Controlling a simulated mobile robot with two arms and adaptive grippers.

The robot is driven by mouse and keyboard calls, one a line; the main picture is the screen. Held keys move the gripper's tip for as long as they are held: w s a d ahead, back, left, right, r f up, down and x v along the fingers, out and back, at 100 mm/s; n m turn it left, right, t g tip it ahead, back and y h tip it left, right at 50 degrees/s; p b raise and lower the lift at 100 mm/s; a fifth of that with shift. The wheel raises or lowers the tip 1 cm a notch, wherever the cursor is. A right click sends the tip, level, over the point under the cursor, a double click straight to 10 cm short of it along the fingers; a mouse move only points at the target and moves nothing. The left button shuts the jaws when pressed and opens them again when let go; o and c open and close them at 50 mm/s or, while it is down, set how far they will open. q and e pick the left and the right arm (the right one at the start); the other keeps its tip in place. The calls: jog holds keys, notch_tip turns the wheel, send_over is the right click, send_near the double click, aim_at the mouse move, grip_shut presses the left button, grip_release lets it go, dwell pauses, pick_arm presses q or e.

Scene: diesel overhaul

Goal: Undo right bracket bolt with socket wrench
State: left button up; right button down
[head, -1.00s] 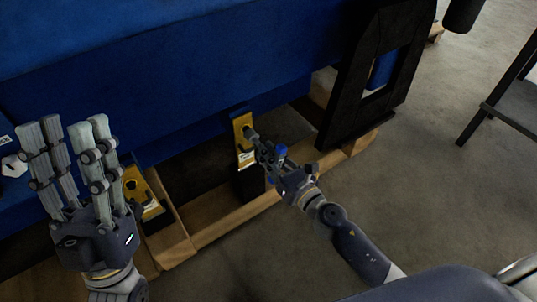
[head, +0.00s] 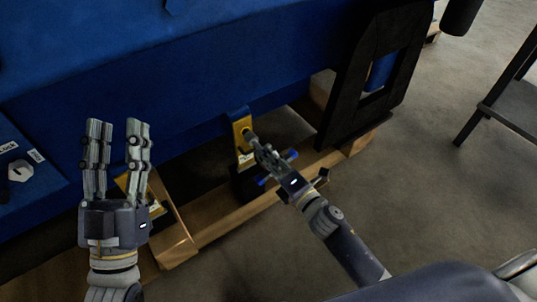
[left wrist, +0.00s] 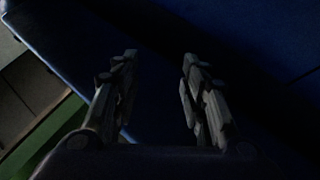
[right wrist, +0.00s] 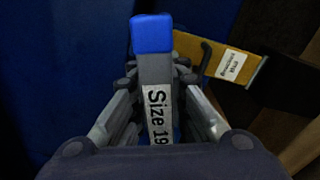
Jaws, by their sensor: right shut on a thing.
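The right yellow bracket (head: 241,127) stands on a dark post below the blue body. Its label reads upside down in the right wrist view (right wrist: 232,65). My right gripper (head: 262,152) is shut on the socket wrench, in front of this bracket. The wrench shows a blue end (right wrist: 152,34) and a white "Size 19" label in the right wrist view. The wrench's head end reaches the bracket face at the bolt; the bolt itself is hidden, and I cannot tell if the socket is seated. My left gripper (head: 118,132) is open and empty, fingers up, before the left yellow bracket (head: 124,184).
A wooden pallet frame (head: 225,218) runs below the brackets. A black frame (head: 365,75) stands to the right of the right bracket. A dark stand (head: 507,105) is at the far right. The floor between is clear.

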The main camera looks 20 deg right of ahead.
jog(key=m+p, duration=0.2)
jog(key=m, duration=0.2)
jog(key=shift+r+m, duration=0.1)
jog(key=shift+m, duration=0.3)
pick_arm(q)
notch_tip(320, 180, down, 17)
jog(key=w+a+g+y+p, duration=0.2)
jog(key=g+y, duration=0.1)
jog(key=g, duration=0.7)
pick_arm(e)
jog(key=m, duration=0.3)
jog(key=shift+m, duration=0.3)
jog(key=m+p, duration=0.1)
jog(key=m, duration=0.2)
jog(key=shift+m, duration=0.4)
jog(key=m+p, duration=0.2)
jog(key=m, duration=0.1)
jog(key=shift+m, duration=0.4)
pick_arm(q)
jog(key=s+a+f+n+g+y, duration=0.1)
jog(key=s+a+f+g, duration=0.4)
jog(key=s, duration=0.8)
notch_tip(320, 180, down, 6)
jog(key=g+y, duration=0.1)
jog(key=g, duration=0.2)
jog(key=shift+s+r+g+y, duration=0.15)
jog(key=shift+s+g+y, duration=0.1)
jog(key=shift+g+y, duration=0.15)
